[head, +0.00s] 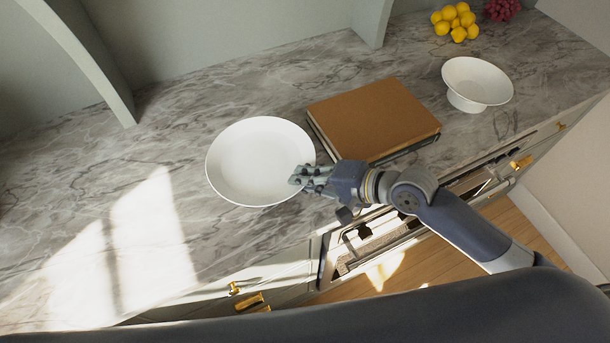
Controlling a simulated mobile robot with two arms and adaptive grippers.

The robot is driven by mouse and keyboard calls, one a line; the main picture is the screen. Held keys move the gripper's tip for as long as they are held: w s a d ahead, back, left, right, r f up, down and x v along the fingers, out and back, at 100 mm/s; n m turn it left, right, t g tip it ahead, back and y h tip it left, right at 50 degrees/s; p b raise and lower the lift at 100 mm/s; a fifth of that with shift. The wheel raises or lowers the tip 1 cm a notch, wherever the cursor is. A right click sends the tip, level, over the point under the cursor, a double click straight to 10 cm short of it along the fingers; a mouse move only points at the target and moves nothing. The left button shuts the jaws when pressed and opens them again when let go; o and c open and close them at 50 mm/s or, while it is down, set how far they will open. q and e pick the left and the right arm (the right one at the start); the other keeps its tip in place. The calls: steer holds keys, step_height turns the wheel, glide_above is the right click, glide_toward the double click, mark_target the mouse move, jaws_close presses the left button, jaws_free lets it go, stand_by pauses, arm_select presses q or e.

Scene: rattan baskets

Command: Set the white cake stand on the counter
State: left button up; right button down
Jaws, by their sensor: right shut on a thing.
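The white cake stand (252,160) shows from above as a wide, shallow round dish over the grey marble counter (85,195). Its underside and any foot are hidden, and I cannot tell whether it touches the counter or is held just above it. My right gripper (299,176) is shut on the right side of its rim, with the arm coming in from the lower right. The dish looks about level and empty. My left gripper is not in view.
A thick brown book (375,118) lies just right of the dish. A white footed bowl (477,82) stands farther right. Yellow fruit (456,22) and red grapes (503,9) are at the back right. The counter left of the dish is clear. Gold-handled drawers (250,302) are along the front.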

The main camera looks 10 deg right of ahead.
steer(key=shift+r, duration=0.1)
steer(key=c, duration=1.8)
jaws_free()
steer(key=shift+f, duration=0.2)
steer(key=shift+s, duration=0.1)
steer(key=shift+r, duration=0.2)
steer(key=shift+b+v, duration=1)
steer(key=shift+v, duration=5)
